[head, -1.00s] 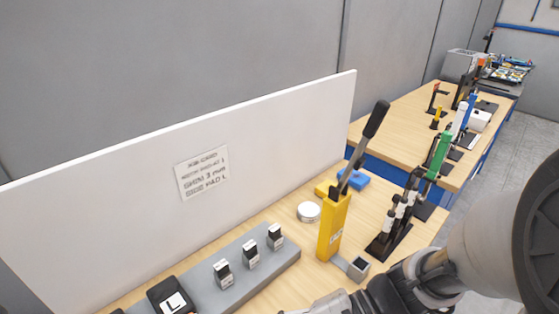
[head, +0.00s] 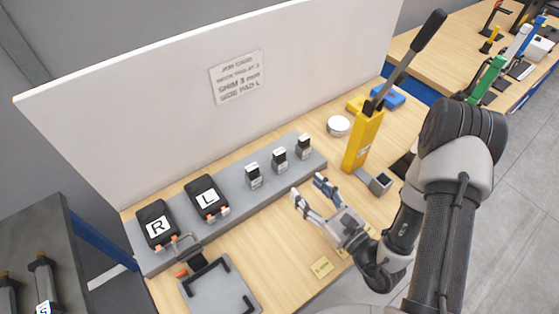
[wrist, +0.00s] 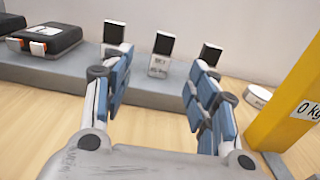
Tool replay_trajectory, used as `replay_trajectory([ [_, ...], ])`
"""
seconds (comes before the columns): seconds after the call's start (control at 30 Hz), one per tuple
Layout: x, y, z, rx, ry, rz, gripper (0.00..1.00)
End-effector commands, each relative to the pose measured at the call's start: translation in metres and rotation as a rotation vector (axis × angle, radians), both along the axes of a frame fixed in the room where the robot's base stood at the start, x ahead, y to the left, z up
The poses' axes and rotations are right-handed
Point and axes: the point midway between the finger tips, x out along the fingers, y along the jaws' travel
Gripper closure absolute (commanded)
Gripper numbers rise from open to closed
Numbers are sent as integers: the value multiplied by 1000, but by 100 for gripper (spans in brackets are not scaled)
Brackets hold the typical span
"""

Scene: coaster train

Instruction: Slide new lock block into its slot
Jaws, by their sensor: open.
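Three small dark blocks with pale labelled faces stand in a row on a long grey bench strip (head: 236,207): a left block (head: 254,176), a middle block (head: 279,160) and a right block (head: 304,147). Which one is the new lock block, I cannot tell. My gripper (head: 307,188) is open and empty, in front of the strip and facing the row. In the wrist view the middle block (wrist: 162,55) shows between the blue-padded fingers, beyond them and apart. The left block (wrist: 114,35) and right block (wrist: 209,56) stand partly behind the fingers. I cannot make out the slot.
Black cases marked R (head: 157,225) and L (head: 207,199) sit on the strip's left part. A grey tray (head: 219,288) lies front left. A white panel (head: 150,120) stands behind.

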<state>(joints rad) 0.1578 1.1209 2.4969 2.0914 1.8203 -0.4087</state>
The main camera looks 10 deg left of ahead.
Motion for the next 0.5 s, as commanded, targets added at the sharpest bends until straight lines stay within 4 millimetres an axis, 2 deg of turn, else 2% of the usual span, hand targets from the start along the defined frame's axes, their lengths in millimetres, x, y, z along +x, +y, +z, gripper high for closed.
replay_trajectory([
  [0.03,7,10,0,-2,-7,8,47],
  [0.3,44,52,0,0,-7,7,47],
  [0.5,60,67,0,1,-3,3,47],
])
